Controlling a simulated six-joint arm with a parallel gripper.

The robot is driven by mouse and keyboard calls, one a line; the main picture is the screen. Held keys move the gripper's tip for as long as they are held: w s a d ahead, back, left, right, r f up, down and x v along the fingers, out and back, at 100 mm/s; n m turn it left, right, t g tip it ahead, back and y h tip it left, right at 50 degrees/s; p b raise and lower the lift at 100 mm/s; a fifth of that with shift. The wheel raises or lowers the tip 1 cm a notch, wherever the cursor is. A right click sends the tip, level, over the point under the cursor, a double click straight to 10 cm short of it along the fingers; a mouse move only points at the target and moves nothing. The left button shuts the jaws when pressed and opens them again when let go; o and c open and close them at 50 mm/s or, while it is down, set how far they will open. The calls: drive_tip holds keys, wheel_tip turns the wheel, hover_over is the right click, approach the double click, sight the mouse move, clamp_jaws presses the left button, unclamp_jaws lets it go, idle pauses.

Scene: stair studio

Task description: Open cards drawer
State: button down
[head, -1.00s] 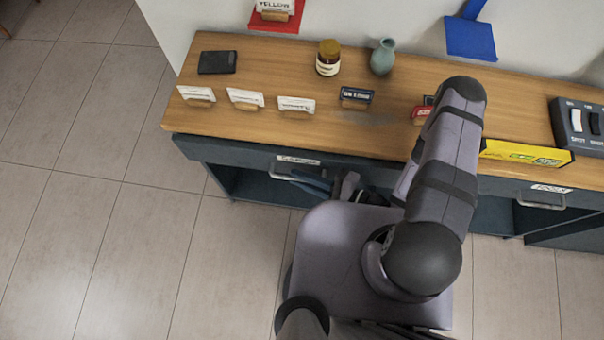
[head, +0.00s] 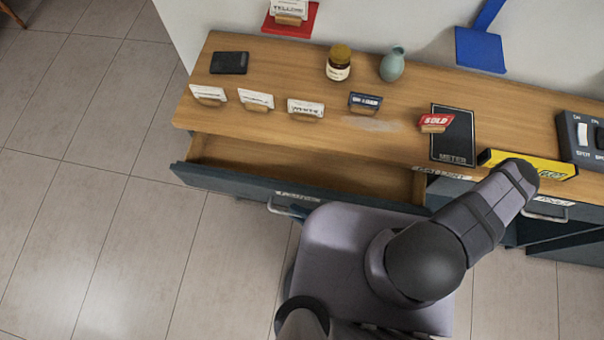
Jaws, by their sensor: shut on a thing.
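The left drawer (head: 250,188) under the wooden counter stands pulled out, and its empty-looking wooden inside (head: 290,160) shows. A small label (head: 297,197) sits on its front edge, but I cannot read it surely. Its metal handle (head: 284,209) is at the middle of the front. Only the tips of my gripper (head: 294,210) show, shut at the handle. The rest of my gripper is hidden behind my own body and arm.
Another handle (head: 545,212) is at right. Floor at left is clear.

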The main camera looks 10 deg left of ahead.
drive_tip(key=shift+d+f, duration=0.15)
drive_tip(key=shift+f, duration=0.05)
drive_tip(key=c, duration=2.1)
unclamp_jaws()
drive_tip(key=shift+r, duration=0.1)
drive_tip(key=shift+d+r, duration=0.1)
drive_tip(key=shift+r, duration=0.1)
drive_tip(key=shift+d+r, duration=0.1)
drive_tip(key=shift+d, duration=0.2)
drive_tip(key=shift+f+b+v, duration=0.2)
drive_tip(key=shift+b+v, duration=1)
drive_tip(key=shift+v, duration=1.95)
drive_tip(key=shift+s, duration=0.2)
